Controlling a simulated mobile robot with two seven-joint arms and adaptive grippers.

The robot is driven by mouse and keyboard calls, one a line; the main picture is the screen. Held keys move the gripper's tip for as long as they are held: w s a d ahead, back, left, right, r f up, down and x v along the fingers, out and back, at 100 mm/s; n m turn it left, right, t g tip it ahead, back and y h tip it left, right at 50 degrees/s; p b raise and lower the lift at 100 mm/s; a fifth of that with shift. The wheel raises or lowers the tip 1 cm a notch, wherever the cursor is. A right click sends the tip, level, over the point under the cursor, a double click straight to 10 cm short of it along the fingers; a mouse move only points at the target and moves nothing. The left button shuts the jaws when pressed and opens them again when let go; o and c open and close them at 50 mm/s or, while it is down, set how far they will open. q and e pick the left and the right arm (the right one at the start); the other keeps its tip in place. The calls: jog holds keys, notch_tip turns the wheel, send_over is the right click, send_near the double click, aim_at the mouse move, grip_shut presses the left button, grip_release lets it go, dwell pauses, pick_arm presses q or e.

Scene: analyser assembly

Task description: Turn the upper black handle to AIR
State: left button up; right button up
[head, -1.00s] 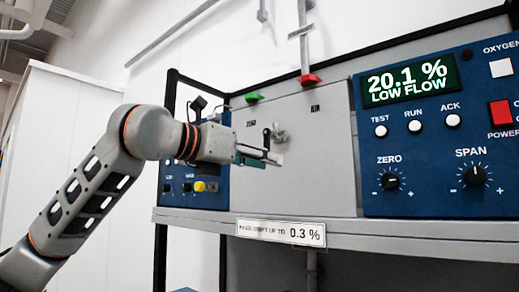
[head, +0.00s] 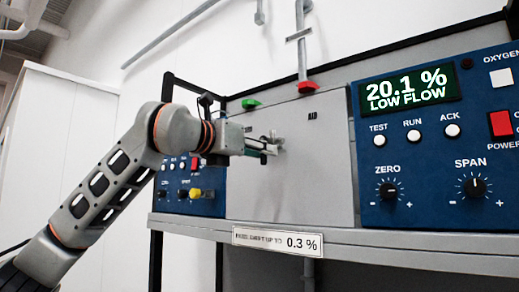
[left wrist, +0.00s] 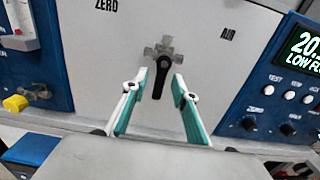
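The black handle (left wrist: 160,76) sits on a grey cross-shaped valve fitting (left wrist: 160,48) on the grey panel. In the left wrist view it points downward, between the ZERO label (left wrist: 106,5) and the AIR label (left wrist: 229,33). My left gripper (left wrist: 159,84) is open, with one teal-padded finger on each side of the handle's lower part. I cannot tell whether either finger touches it. In the head view, my left gripper (head: 270,148) is at the valve fitting (head: 278,142) and mostly hides the handle. My right gripper is not in view.
The blue analyser front (head: 430,190) with the display reading 20.1 % LOW FLOW (head: 410,88) is on the right. A yellow knob (head: 195,193) is on the blue panel at left. A ledge (head: 400,245) runs below.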

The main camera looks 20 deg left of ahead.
pick_arm(q)
grip_shut()
jog(key=d+n+b, duration=0.1)
jog(key=n+b, duration=0.1)
jog(key=n, duration=0.3)
jog(key=r+n+b, duration=0.1)
jog(key=n, duration=0.4)
jog(key=s+d+r+n+b, duration=0.1)
jog(key=n+b, duration=0.1)
jog(key=n, duration=0.3)
jog(key=shift+d+r+b, duration=0.15)
jog(key=shift+d+b, duration=0.15)
jog(key=shift+d, duration=0.05)
jog(key=shift+r+n, duration=0.3)
jog(key=shift+n, duration=1.1)
